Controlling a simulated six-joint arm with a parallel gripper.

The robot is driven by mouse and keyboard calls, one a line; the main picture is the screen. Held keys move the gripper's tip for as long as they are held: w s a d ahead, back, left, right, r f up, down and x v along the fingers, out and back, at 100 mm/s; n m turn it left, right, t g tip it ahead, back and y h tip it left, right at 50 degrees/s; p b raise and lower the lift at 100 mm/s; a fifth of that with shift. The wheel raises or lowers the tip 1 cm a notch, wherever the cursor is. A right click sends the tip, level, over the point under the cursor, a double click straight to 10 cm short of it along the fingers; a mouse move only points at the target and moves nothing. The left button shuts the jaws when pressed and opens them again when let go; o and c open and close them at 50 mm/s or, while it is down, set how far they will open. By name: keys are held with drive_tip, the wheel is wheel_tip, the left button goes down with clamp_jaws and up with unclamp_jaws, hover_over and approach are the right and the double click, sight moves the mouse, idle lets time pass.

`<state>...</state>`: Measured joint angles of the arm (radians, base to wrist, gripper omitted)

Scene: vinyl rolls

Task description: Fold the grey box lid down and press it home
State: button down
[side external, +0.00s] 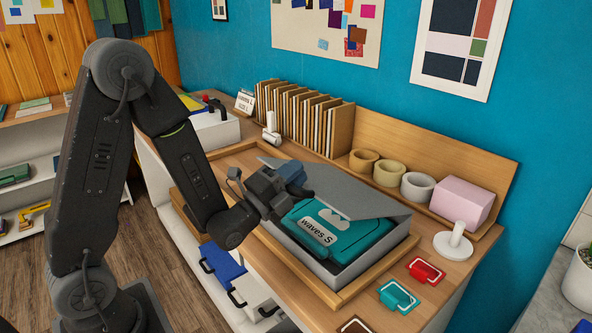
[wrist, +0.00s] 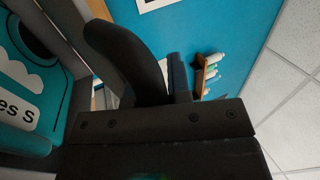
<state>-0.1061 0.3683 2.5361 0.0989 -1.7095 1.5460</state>
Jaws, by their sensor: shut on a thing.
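The grey box (side external: 372,262) sits in a shallow wooden tray on the bench with a teal pack (side external: 345,232) inside, its white label reading "waves S". The grey lid (side external: 365,195) is hinged along the far side and slants over the pack, partly lowered, leaving the near side open. My gripper (side external: 298,190) is at the lid's left end, shut on the lid; its fingers hide the exact contact. In the wrist view the teal pack (wrist: 22,100) shows at the left, beside my dark fingers (wrist: 150,70).
A wooden rack of upright card sleeves (side external: 300,118) stands behind the box. Tape rolls (side external: 388,172), a pink block (side external: 462,200) and a white stand (side external: 454,242) are at the back right. Red (side external: 426,270) and teal (side external: 398,297) pieces lie at the right front.

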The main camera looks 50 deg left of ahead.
drive_tip(key=c, duration=1.3)
unclamp_jaws()
drive_tip(key=shift+c, duration=0.2)
drive_tip(key=shift+r, duration=0.1)
drive_tip(key=s+a+r, duration=0.5)
drive_tip(key=a+r, duration=0.5)
drive_tip(key=shift+s+a+r, duration=0.2)
drive_tip(key=shift+r, duration=0.2)
